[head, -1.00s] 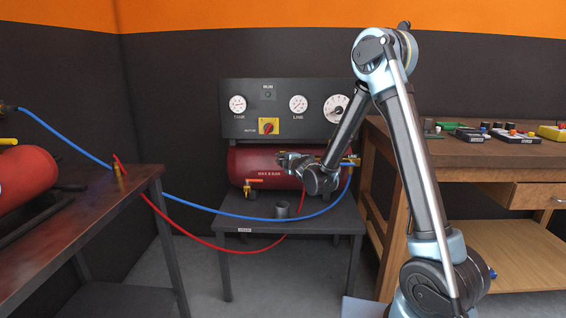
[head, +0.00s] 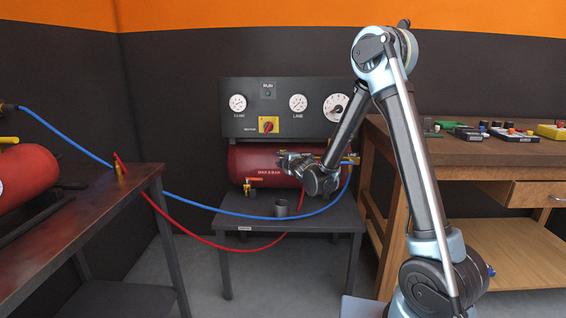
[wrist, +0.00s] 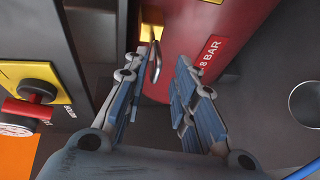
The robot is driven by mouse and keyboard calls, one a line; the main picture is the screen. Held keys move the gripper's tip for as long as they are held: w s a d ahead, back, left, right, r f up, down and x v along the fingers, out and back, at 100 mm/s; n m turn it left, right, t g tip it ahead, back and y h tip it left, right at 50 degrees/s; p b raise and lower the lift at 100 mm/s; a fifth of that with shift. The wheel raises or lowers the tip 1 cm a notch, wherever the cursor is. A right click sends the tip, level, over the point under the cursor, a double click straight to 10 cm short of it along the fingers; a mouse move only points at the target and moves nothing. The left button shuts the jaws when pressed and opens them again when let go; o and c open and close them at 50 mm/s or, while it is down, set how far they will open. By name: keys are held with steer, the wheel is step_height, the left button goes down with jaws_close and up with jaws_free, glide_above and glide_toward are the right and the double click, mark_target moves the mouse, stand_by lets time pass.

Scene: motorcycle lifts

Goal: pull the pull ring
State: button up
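The pull ring (wrist: 154,62) is a thin metal loop below a brass fitting (wrist: 150,30) on the red tank (wrist: 205,45) in the wrist view. My gripper (wrist: 157,72) is open, with its two fingers apart. The ring shows between the fingertips, closer to the left finger; I cannot tell whether it touches. In the head view my gripper (head: 284,160) is in front of the tank (head: 250,168), and the ring cannot be made out there.
A panel (head: 240,124) with gauges and a red knob (head: 268,125) stands above the tank. A blue hose (head: 235,213) crosses in front. A wooden workbench (head: 470,155) is at right.

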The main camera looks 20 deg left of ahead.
steer(key=v, duration=1.2)
steer(key=shift+w+d+f, duration=0.1)
steer(key=shift+w+d, duration=0.05)
